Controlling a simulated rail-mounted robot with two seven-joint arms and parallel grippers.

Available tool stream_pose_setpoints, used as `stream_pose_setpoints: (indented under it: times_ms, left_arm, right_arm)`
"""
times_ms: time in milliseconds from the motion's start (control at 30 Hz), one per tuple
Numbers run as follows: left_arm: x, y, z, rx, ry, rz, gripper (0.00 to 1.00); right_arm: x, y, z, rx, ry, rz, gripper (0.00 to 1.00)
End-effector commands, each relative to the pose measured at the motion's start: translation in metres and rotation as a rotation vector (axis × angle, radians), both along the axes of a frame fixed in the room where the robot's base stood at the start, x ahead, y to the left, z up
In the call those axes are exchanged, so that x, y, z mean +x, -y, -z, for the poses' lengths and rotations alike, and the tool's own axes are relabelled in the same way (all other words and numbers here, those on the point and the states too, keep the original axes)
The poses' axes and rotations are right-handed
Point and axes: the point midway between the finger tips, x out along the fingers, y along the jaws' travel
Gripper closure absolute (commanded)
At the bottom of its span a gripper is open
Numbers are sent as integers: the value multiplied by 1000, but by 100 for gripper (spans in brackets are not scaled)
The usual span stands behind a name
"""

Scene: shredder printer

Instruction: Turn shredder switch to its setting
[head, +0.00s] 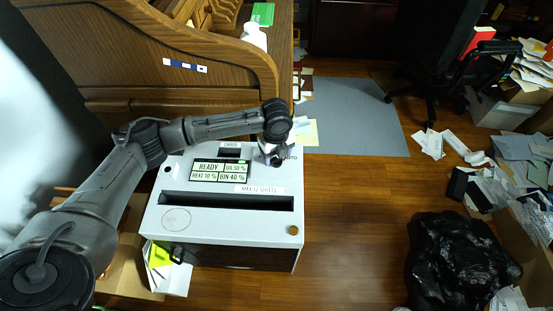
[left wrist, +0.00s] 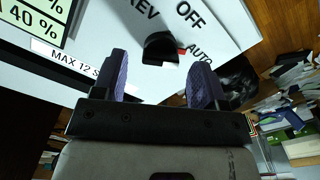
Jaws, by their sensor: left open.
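The shredder (head: 235,223) is a white box with a dark paper slot and a display reading READY. Its black switch knob (left wrist: 160,48) shows in the left wrist view, with labels REV, OFF and AUTO around it. A red mark on the knob's right side faces the AUTO label. My left gripper (left wrist: 160,72) is open, its two purple-grey fingers apart on either side of the knob in the picture. I cannot tell whether they touch it. In the head view my left gripper (head: 273,155) is over the shredder's far right corner and mostly hides the knob. My right gripper is not in view.
A wooden roll-top desk (head: 170,60) stands behind the shredder. A black bag (head: 458,262) and scattered papers lie at the right, with an office chair (head: 440,55) at the back right. The wooden floor (head: 355,220) right of the shredder is mostly clear.

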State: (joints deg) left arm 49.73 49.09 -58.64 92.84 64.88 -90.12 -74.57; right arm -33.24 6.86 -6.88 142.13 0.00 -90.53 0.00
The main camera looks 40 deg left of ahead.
Motion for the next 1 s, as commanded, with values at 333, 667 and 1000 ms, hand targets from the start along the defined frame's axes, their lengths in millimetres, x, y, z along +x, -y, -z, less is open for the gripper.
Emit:
stream_pose_setpoints:
  times_ms: [333, 667, 1000]
  left_arm:
    - [0, 0, 14, 0, 1, 0, 34]
    - [0, 0, 14, -1, 1, 0, 46]
    - [0, 0, 14, -1, 1, 0, 78]
  right_arm:
    - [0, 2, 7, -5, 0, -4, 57]
    - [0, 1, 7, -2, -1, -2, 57]
    - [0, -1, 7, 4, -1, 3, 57]
